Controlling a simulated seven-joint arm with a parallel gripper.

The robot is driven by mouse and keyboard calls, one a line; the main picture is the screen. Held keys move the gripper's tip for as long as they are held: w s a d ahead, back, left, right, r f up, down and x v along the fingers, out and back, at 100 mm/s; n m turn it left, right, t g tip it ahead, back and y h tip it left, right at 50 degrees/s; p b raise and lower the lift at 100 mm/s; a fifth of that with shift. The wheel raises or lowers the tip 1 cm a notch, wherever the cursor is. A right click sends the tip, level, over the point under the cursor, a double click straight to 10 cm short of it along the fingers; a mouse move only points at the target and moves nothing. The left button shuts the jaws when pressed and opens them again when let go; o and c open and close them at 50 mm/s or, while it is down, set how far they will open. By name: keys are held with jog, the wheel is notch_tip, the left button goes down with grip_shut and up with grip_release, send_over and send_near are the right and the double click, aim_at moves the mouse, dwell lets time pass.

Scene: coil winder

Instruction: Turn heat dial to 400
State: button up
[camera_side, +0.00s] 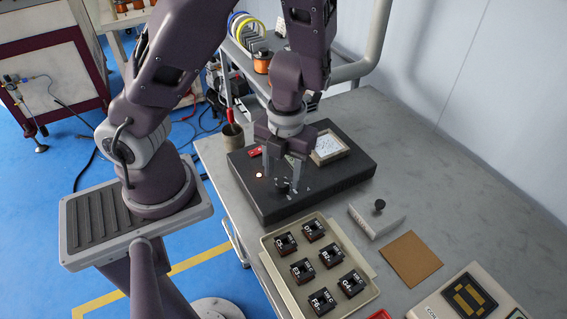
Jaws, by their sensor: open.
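The heat dial (283,187) is a small black knob on top of a low black box (335,180) on the grey table. Light marks lie around the knob, too small to read, so its setting cannot be told. My gripper (281,180) points straight down over the box, with its two grey fingers apart and nothing held. The fingertips are close to the dial, one on each side of it in this view. Whether they touch it cannot be told.
A red switch (254,152) and a white-framed panel (329,149) are on the box. In front stand a beige tray (273,262) of several black blocks, a knobbed grey block (376,219) and a brown square (411,258).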

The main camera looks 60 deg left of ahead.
notch_tip(320, 180, up, 5)
jog(key=shift+d+f, duration=0.1)
jog(key=shift+f, duration=0.1)
jog(key=shift+w, duration=0.1)
jog(key=w+d+r+n+t+h, duration=0.2)
jog(key=w+r+n+t, duration=0.5)
jog(key=w+n, duration=0.15)
notch_tip(320, 180, up, 10)
jog(key=r+n+y, duration=0.1)
jog(key=n+y, duration=0.3)
jog(key=n, duration=1.3)
send_over(284, 183)
jog(key=s+a, duration=0.2)
jog(key=a, duration=0.3)
jog(key=s+d+n+g+h, duration=0.1)
jog(key=s+d+n+h, duration=0.1)
jog(key=s+d, duration=0.5)
jog(key=shift+s+n+h, duration=0.2)
jog(key=shift+n+h, duration=0.1)
jog(key=shift+n, duration=0.55)
